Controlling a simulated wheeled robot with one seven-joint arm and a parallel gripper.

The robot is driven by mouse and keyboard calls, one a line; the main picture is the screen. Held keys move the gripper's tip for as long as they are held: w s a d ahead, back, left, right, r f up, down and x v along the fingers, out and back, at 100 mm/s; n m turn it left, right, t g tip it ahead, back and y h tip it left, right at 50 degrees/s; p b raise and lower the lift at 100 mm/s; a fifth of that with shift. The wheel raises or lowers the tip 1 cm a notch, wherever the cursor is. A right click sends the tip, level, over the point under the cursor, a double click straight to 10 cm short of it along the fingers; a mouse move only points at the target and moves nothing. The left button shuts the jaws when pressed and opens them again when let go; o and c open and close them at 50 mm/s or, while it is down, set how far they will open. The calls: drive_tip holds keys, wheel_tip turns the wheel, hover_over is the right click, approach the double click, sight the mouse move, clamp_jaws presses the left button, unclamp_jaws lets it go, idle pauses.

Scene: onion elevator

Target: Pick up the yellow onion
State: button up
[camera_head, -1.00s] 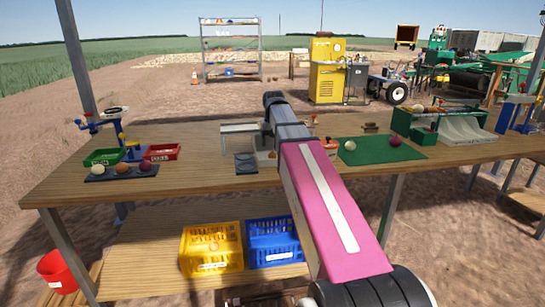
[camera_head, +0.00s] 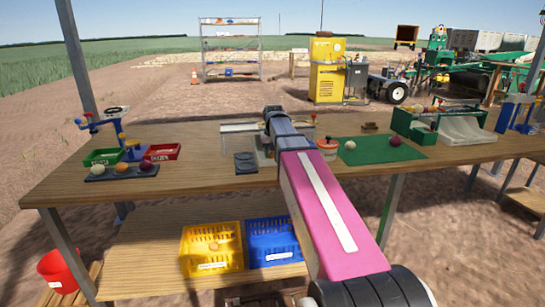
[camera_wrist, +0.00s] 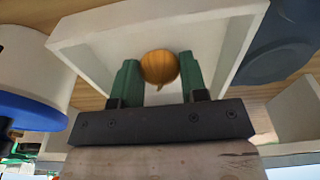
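The yellow onion (camera_wrist: 159,67) is round and orange-yellow, with its pointed tip toward my gripper in the wrist view. It sits inside a white open box (camera_wrist: 85,32). The two green fingers of my gripper (camera_wrist: 160,76) are on either side of the onion, and it fills nearly all the space between them. I cannot tell whether both fingers press on it. In the head view my arm hides the fingers and the onion. The white box (camera_head: 238,127) shows only partly there, behind the arm.
A white, blue-rimmed container (camera_wrist: 30,75) is close on the left in the wrist view. A dark rounded object (camera_wrist: 282,40) is on the right. In the head view, a dark tray (camera_head: 98,176) of onions is left and a green mat (camera_head: 376,157) is right on the wooden table (camera_head: 190,190).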

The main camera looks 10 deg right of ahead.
sight(272, 152)
drive_tip(key=shift+c, duration=1)
drive_tip(key=shift+r, duration=0.7)
drive_tip(key=r, duration=0.3)
drive_tip(key=shift+s+a, duration=0.15)
drive_tip(key=shift+a, duration=0.1)
drive_tip(key=s+a+r, duration=0.6)
drive_tip(key=a, duration=0.3)
drive_tip(key=shift+r, duration=0.3)
drive_tip(key=shift+s+a, duration=0.1)
